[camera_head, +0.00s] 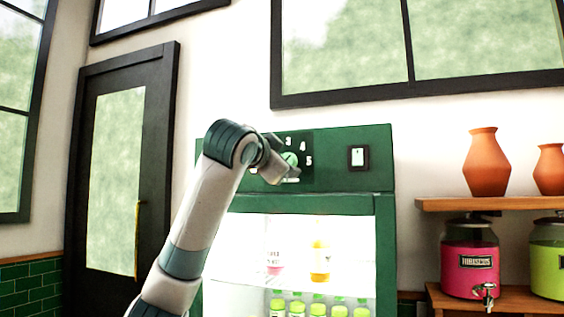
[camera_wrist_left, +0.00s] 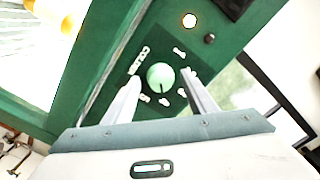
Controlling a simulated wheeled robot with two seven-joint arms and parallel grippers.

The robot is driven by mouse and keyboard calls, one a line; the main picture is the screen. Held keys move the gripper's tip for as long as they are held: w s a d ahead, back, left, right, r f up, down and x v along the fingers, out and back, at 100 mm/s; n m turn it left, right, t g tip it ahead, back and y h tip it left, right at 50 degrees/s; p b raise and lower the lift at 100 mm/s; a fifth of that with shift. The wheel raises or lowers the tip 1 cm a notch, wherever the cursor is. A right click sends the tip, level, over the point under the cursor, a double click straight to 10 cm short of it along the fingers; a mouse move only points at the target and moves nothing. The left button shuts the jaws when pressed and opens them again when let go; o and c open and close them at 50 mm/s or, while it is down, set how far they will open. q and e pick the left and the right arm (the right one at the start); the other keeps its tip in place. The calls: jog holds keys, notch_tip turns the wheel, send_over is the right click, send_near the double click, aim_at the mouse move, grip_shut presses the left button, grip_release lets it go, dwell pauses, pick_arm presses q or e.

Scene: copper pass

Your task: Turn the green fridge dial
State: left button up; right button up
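The light green dial (camera_wrist_left: 160,76) sits on a dark square plate with white numbers on the green fridge's (camera_head: 350,182) top panel. In the head view the dial (camera_head: 290,158) is partly hidden by my left gripper (camera_head: 286,160); the numbers 3, 4 and 5 show around it. In the left wrist view my left gripper (camera_wrist_left: 161,80) is open, with one finger on each side of the dial. A gap shows between each finger and the dial, and I cannot tell the depth to the panel. My right gripper is not in view.
A switch (camera_head: 358,158) is on the same panel, right of the dial. The lit fridge compartment below holds several bottles (camera_head: 320,262). Right of the fridge, a shelf (camera_head: 450,204) carries orange vases, with drink dispensers (camera_head: 470,256) below. A dark door (camera_head: 122,180) is at left.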

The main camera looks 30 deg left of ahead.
pick_arm(q)
jog(key=shift+s, duration=0.2)
jog(key=b+v, duration=0.3)
jog(key=v, duration=1.4)
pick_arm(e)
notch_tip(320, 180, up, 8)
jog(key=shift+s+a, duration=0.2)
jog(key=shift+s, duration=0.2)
pick_arm(q)
jog(key=shift+d, duration=0.1)
